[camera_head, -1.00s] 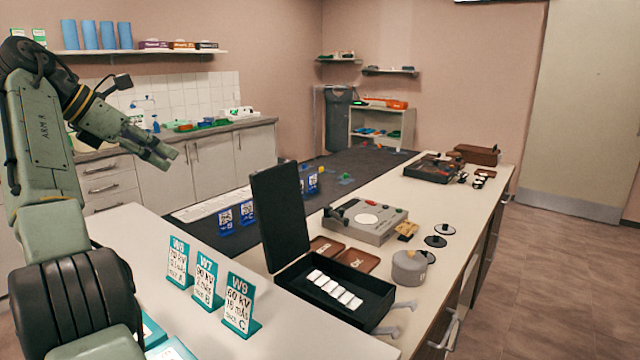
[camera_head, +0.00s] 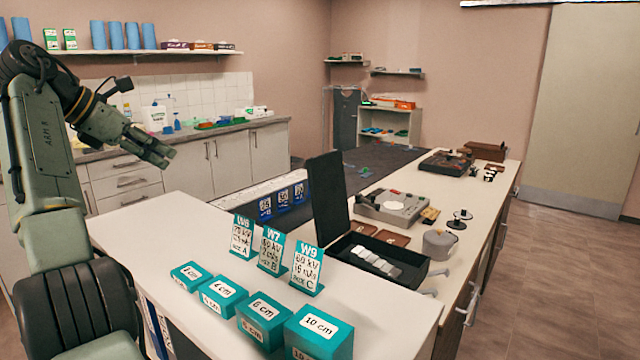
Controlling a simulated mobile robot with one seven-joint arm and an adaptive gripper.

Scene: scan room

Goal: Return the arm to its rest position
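My arm rises at the left edge of the head view, folded at the elbow, with its forearm angled down to the right. My gripper (camera_head: 159,151) is in the air at upper left, in front of the cabinets and well above the near counter. Its fingers look empty. The fingers are small and seen from the side, so whether they are apart or closed is unclear. Nothing touches the arm or gripper.
The near counter (camera_head: 160,222) holds teal blocks (camera_head: 262,318), cards W8, W7 and W9 (camera_head: 307,268), and an open black box (camera_head: 327,205) with white pieces. A grey device (camera_head: 392,207) stands behind it. Floor at right (camera_head: 575,270) is clear.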

